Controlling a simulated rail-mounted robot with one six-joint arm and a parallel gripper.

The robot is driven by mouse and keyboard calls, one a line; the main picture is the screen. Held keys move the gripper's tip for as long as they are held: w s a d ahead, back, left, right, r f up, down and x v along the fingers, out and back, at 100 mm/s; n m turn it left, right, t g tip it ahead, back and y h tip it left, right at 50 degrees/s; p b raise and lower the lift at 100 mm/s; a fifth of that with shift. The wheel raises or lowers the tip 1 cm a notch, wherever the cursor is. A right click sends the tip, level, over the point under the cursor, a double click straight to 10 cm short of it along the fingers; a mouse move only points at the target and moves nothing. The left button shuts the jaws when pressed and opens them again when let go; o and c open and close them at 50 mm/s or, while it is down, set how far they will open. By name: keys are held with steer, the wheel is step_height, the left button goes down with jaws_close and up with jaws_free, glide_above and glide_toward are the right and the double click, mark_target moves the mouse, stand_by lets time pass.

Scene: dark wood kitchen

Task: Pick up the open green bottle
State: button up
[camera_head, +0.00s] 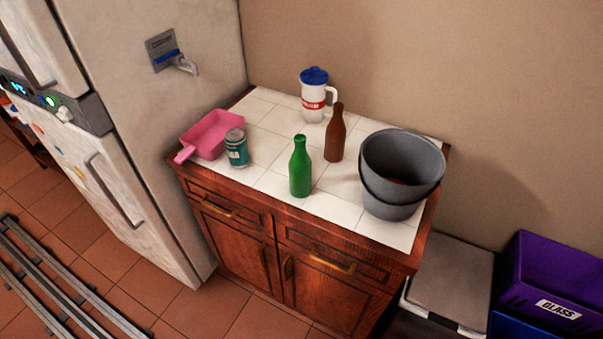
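A green bottle (300,168) stands upright on the white tiled counter top (268,147), near its front edge. Whether its mouth is open is too small to tell. A brown bottle (335,134) stands upright behind it to the right, a little apart. A teal can (236,149) stands to its left. My gripper is not in view.
A grey bucket (400,165) stands at the counter's right end. A pink dustpan (211,134) lies at the left, and a white jug with a blue lid (313,97) stands at the back. A fridge (150,120) flanks the left; a purple bin marked GLASS (550,275) is at lower right. Rails (62,285) run along the floor.

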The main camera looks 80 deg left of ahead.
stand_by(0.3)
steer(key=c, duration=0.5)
